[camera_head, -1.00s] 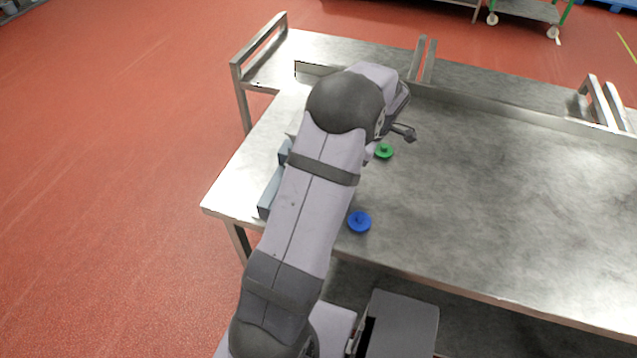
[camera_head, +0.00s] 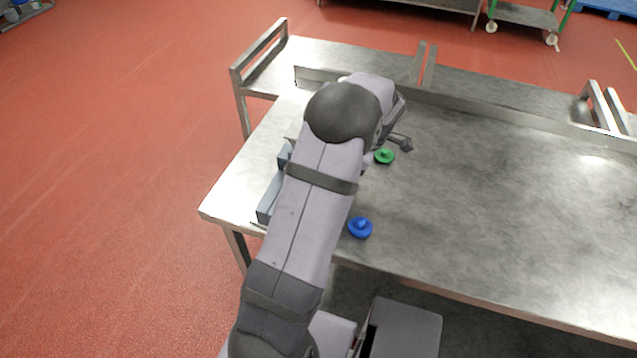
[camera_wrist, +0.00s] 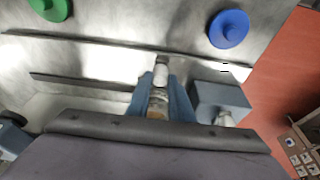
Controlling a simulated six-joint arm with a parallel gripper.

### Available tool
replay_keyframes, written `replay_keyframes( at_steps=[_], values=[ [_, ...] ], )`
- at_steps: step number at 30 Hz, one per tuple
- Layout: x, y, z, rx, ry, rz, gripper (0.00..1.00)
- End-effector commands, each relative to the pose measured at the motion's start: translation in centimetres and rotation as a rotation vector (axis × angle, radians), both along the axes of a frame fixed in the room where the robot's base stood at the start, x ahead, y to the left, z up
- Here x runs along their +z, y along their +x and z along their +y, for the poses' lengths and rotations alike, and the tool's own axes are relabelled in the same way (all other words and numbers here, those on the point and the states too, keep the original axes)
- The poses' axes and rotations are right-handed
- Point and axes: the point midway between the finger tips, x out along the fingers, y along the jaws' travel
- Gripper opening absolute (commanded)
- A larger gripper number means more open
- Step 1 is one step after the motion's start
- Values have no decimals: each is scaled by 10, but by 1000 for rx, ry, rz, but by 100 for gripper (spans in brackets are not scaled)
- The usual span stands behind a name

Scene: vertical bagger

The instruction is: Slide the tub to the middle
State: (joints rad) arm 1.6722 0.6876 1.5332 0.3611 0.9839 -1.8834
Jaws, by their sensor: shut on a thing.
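The fingers and the piece overlap, so the exact contact is unclear. In the head view blue-grey walls (camera_head: 270,197) show at the table's left end, left of my arm. My arm hides the gripper and most of the tub there, so I cannot tell whether these walls and the held piece are one body.
The steel table (camera_head: 500,210) is widely clear to the right. A green knobbed disc (camera_head: 384,156) and a blue one (camera_head: 360,228) lie right of my arm. A raised steel ledge (camera_head: 500,104) runs along the back. The left table edge is close.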

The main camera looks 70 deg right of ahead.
Motion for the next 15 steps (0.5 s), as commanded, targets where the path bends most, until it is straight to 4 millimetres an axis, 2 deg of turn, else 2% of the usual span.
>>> replay_keyframes(
  at_steps=[15],
  values=[
    [1,0,-27,1,-3,1,0]
  ],
)
